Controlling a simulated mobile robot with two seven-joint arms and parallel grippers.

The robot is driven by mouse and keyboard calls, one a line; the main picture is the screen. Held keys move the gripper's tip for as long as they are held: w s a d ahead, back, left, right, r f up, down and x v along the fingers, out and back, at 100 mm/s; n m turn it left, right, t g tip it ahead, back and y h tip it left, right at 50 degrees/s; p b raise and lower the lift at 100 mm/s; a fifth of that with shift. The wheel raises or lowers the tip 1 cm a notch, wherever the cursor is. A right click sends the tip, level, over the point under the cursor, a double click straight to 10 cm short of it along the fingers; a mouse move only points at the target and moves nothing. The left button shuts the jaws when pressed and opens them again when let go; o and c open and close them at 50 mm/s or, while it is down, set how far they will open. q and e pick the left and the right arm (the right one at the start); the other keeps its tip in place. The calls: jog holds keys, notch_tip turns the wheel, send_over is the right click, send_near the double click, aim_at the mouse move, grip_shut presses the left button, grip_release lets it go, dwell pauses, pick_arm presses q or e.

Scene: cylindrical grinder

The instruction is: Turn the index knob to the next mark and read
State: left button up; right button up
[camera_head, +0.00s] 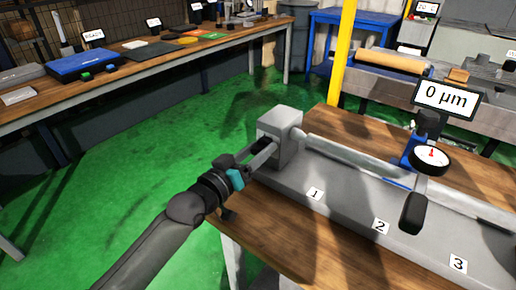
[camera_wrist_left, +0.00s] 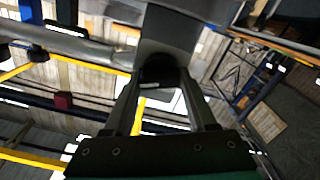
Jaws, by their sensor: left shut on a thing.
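The index knob (camera_head: 261,144) is a dark piece on the left face of the grey headstock block (camera_head: 281,138). My left gripper (camera_head: 264,152) reaches it from the left and is shut on it. In the left wrist view the two fingers (camera_wrist_left: 158,88) close around the dark knob (camera_wrist_left: 157,68) below the grey block. The fingers hide most of the knob and I see no mark on it. A round dial gauge (camera_head: 430,158) with a red needle stands over the shaft (camera_head: 345,156). The display (camera_head: 445,96) above it reads 0 µm. My right gripper is not in view.
The grey machine bed (camera_head: 340,200) carries labels 1 (camera_head: 315,194), 2 (camera_head: 381,226) and 3 (camera_head: 458,264). A black rounded handle (camera_head: 412,213) stands near label 2. A yellow post (camera_head: 342,50) rises behind. The green floor (camera_head: 130,170) at left is clear.

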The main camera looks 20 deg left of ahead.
pick_arm(q)
jog(key=o, duration=1.3)
